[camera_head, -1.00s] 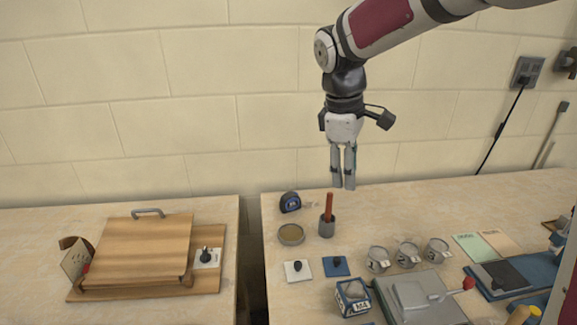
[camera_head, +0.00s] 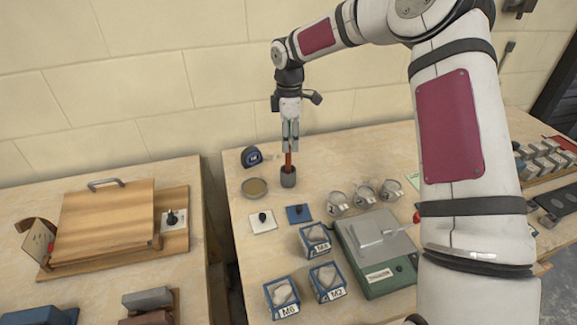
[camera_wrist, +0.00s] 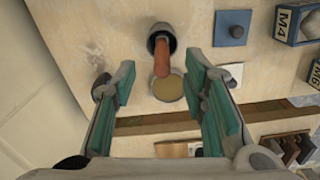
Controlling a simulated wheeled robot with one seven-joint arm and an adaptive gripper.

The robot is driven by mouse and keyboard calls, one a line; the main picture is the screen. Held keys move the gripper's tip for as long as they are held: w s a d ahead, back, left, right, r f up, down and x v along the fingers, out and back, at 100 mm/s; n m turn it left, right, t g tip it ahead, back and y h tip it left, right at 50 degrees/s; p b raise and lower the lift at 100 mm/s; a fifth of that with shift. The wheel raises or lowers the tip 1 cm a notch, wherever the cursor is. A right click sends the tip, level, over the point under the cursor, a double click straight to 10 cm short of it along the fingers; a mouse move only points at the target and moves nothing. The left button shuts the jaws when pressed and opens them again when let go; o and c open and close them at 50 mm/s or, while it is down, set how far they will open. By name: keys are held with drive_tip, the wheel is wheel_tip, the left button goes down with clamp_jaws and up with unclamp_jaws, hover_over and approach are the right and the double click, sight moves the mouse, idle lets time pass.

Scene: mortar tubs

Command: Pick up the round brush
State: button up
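The round brush (camera_head: 288,161) stands upright in a small grey cup (camera_head: 288,179) near the back of the right-hand table. Only its red-brown handle shows; its bristle end is hidden in the cup. My gripper (camera_head: 290,147) points down right over the brush, with its fingertips around or just in front of the handle's top. In the wrist view the gripper (camera_wrist: 160,70) is open, its teal-padded fingers wide apart. The brush handle (camera_wrist: 161,58) shows in the gap between them, with the cup (camera_wrist: 161,38) beyond. I see no contact with either finger.
A round tan-filled dish (camera_head: 254,188) and a blue tape measure (camera_head: 251,157) stand left of the cup. Metal cups (camera_head: 363,194) stand to the right. White (camera_head: 262,221) and blue (camera_head: 298,214) knobbed plates lie in front. A wooden box (camera_head: 105,220) is on the left table.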

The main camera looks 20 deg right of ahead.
sight(288, 173)
wheel_tip(288, 173, down, 3)
drive_tip(key=shift+r, duration=0.15)
drive_tip(key=shift+s+a+f+p, duration=0.1)
drive_tip(key=shift+f+p, duration=0.8)
drive_tip(key=shift+f, duration=1.8)
drive_tip(key=shift+c, duration=0.4)
clamp_jaws()
